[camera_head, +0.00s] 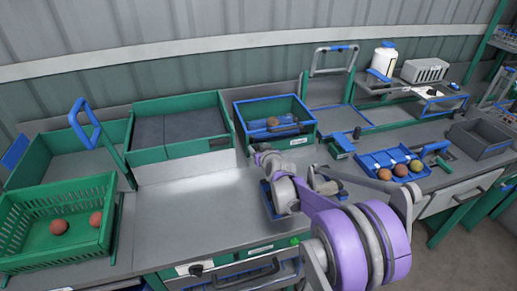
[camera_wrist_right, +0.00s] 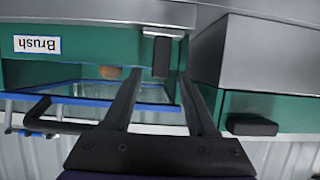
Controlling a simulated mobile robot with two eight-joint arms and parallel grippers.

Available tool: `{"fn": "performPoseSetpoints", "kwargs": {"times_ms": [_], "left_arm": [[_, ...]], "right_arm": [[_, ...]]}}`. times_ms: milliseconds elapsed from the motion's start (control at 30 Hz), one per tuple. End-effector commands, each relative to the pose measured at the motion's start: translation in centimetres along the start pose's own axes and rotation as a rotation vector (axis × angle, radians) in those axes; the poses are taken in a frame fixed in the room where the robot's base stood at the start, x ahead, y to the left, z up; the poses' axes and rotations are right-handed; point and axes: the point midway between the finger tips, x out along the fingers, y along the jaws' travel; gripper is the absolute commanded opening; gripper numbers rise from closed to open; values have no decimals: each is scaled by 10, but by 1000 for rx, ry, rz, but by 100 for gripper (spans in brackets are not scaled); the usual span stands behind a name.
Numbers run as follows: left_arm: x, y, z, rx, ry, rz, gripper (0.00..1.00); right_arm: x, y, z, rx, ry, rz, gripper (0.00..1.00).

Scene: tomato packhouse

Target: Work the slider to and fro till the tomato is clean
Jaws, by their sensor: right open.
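The brush station is a green and blue-rimmed box (camera_head: 297,118) at the back middle in the head view. A reddish tomato (camera_head: 273,122) lies inside it; part of it shows in the right wrist view (camera_wrist_right: 110,72). The wrist view, which is upside down, shows the station's "Brush" label (camera_wrist_right: 38,44). A dark block (camera_wrist_right: 161,58), perhaps the slider's handle, stands at its front. My right gripper (camera_wrist_right: 161,82) is open, its two fingers spread to either side of that block's line. It also shows in the head view (camera_head: 259,152). I cannot tell whether it touches. My left gripper is not in view.
A green crate (camera_head: 20,232) with two tomatoes stands front left. Green bins (camera_head: 190,97) line the back left. A blue tray (camera_head: 372,160) with several tomatoes stands to the right, beside a grey bin (camera_head: 486,148). The metal bench (camera_head: 185,215) left of my arm is clear.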

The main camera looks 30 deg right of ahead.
Motion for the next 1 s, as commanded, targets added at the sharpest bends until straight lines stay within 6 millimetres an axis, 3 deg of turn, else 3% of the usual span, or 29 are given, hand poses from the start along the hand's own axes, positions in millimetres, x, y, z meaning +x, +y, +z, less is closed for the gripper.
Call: {"fn": "performPoseSetpoints", "kwargs": {"times_ms": [367, 667, 1000], "left_arm": [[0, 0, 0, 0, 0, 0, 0], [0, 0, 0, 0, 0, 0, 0], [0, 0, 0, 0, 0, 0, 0]], "right_arm": [[5, 0, 0, -1, 0, 0, 56], [5, 0, 0, -1, 0, 0, 2], [5, 0, 0, -1, 0, 0, 0]]}}
